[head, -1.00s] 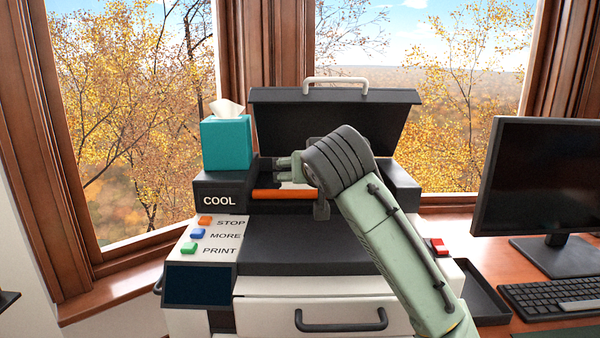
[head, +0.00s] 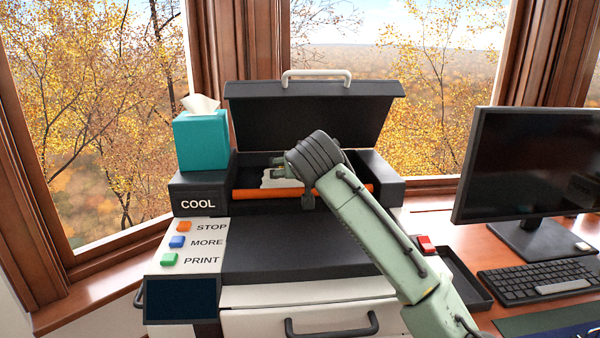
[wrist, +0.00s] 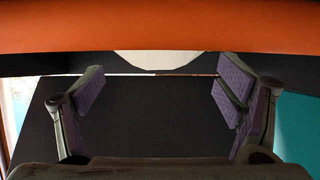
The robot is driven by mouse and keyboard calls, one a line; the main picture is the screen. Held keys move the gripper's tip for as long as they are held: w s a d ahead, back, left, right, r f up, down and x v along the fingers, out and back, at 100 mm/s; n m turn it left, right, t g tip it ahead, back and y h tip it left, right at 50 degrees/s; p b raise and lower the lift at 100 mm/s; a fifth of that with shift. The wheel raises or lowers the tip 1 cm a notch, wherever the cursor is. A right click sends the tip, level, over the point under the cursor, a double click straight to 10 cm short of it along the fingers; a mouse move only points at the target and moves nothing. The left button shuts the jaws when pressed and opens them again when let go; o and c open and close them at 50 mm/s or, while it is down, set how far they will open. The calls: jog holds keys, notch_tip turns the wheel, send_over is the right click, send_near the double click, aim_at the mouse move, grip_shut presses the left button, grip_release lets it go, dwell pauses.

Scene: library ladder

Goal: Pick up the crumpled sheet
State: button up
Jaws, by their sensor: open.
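A white patch, seemingly the crumpled sheet (head: 281,181), shows inside the open printer (head: 290,245), just behind the orange roller (head: 268,194). In the wrist view a pale rounded edge, likely the same sheet (wrist: 155,60), shows beside the orange roller (wrist: 160,27), which crosses the top. My gripper (wrist: 160,92) is open, its two purple-padded fingers wide apart with nothing between them. In the head view my gripper (head: 277,167) is at the printer's opening by the white patch, partly hidden behind my wrist. I cannot tell whether it touches the sheet.
The raised black lid (head: 315,115) stands behind my gripper. A teal tissue box (head: 201,142) sits on the printer's left side. A monitor (head: 530,165), keyboard (head: 540,282) and black tray (head: 465,285) are on the desk at right.

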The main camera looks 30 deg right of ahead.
jog(key=shift+x, duration=0.9)
jog(key=c, duration=0.8)
